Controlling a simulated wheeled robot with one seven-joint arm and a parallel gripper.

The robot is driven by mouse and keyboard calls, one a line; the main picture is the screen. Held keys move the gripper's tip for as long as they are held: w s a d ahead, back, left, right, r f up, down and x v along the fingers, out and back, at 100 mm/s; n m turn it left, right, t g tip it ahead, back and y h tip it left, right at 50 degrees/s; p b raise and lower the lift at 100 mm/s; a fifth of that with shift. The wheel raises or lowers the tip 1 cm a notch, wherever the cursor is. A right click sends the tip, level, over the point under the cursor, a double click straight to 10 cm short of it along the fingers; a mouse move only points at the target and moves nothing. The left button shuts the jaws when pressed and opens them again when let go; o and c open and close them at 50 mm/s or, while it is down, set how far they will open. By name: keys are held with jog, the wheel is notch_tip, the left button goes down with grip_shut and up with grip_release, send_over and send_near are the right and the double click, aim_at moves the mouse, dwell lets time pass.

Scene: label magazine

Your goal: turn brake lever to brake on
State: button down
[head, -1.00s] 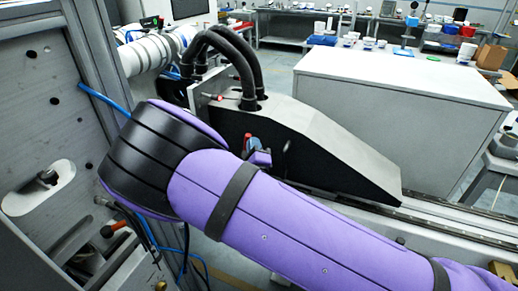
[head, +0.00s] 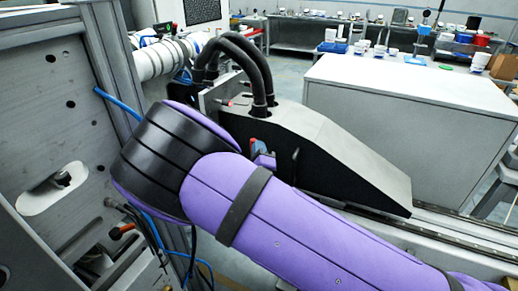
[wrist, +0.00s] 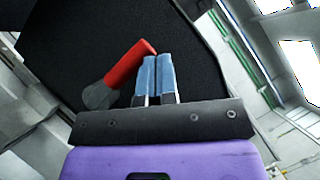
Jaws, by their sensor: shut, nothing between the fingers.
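In the wrist view, the brake lever, with a red handle (wrist: 130,65) and a grey base end (wrist: 100,96), stands against a black panel. It slants from the grey end at lower left up to its red tip at upper right. My gripper (wrist: 157,60) has its two blue fingers pressed together and empty. The fingertips are close beside the red tip, on its right; I cannot tell whether they touch. In the head view, my gripper (head: 256,147) shows only as a small blue patch behind my purple arm, which hides most of the lever.
The black panel belongs to a wedge-shaped housing (head: 340,150) with thick black hoses (head: 255,65) on top. A grey metal frame (head: 45,115) stands close on the left. A large white cabinet (head: 400,105) stands behind. An orange-tipped handle (head: 122,231) is at lower left.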

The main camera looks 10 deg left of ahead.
jog(key=v, duration=1.1)
jog(key=w+d+r+m+g+h, duration=0.25)
jog(key=d+r+m+h, duration=0.25)
jog(key=d+m+h, duration=0.35)
jog(key=w+d+r+m+g+h, duration=0.1)
jog(key=d+r+m+g+h, duration=0.2)
jog(key=d+r+m+h, duration=0.5)
jog(key=s+d+r+m+g, duration=0.25)
jog(key=d+m+g, duration=0.25)
jog(key=d+m, duration=0.25)
jog(key=s+d+r+m+g, duration=0.2)
jog(key=s+d+m+g, duration=0.2)
jog(key=d+m+g, duration=0.3)
jog(key=s+d+r+m+g+y, duration=0.3)
jog(key=s+d+r+m+y, duration=0.35)
jog(key=s+m, duration=0.35)
jog(key=s+a+r+m+t+y, duration=0.1)
jog(key=s+r+m+t+y, duration=0.1)
jog(key=s, duration=0.4)
jog(key=s+a+r+m+t+y, duration=0.1)
jog(key=s+r+m+t+y, duration=0.1)
jog(key=s+r+m+y, duration=0.2)
jog(key=shift+s+r+m+t+y, duration=0.35)
jog(key=shift+s+r+m, duration=0.55)
jog(key=shift+m, duration=0.8)
jog(key=shift+f, duration=0.1)
